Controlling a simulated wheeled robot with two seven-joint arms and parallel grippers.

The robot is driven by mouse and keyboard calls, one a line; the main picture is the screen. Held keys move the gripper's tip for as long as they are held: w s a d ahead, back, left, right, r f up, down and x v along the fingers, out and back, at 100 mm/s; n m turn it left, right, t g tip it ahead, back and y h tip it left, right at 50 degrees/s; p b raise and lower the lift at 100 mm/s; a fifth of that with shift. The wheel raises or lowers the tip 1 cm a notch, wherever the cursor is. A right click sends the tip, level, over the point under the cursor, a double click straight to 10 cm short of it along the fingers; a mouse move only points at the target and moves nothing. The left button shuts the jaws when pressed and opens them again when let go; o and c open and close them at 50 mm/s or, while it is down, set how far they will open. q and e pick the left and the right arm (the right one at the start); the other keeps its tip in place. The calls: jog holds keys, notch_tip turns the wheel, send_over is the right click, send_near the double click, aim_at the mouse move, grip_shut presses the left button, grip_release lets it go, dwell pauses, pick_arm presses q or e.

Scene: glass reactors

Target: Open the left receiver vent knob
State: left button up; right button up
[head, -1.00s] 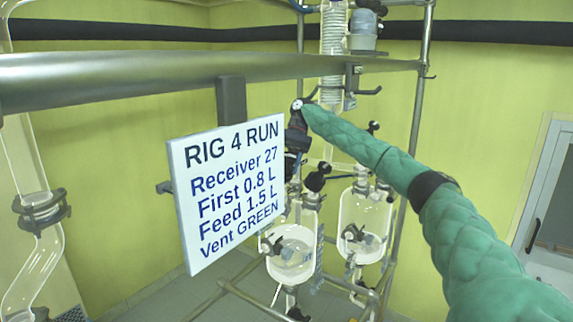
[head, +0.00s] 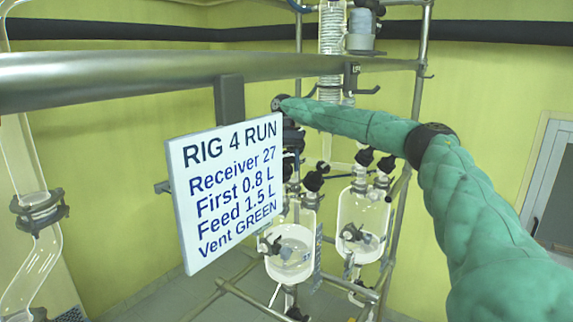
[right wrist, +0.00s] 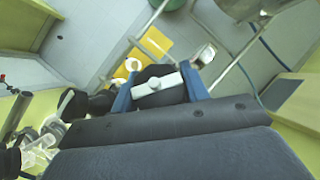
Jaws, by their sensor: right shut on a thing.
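My right gripper (head: 292,138) is mostly hidden behind the sign and the wrist in the head view. In the right wrist view its two blue fingers (right wrist: 158,92) are shut on a black knob with a pale grey bar (right wrist: 158,84) across it. The left receiver (head: 290,258) is a glass vessel with some liquid, below and right of the sign. A black knob (head: 315,178) stands at its top. I cannot tell from the head view which knob is in the fingers. My left gripper is not in view.
A white sign (head: 226,190) reading "RIG 4 RUN" and "Vent GREEN" hangs in front of the gripper. A thick metal rail (head: 130,78) crosses above. A second glass receiver (head: 362,225) with black knobs stands to the right, amid metal rig posts (head: 420,90).

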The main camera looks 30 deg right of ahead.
jog(key=shift+f, duration=0.15)
dwell(0.5)
jog(key=o, duration=1)
jog(key=shift+s, duration=0.1)
jog(key=v, duration=0.6)
jog(key=shift+a, duration=0.15)
jog(key=shift+v, duration=1.05)
jog(key=shift+f, duration=0.1)
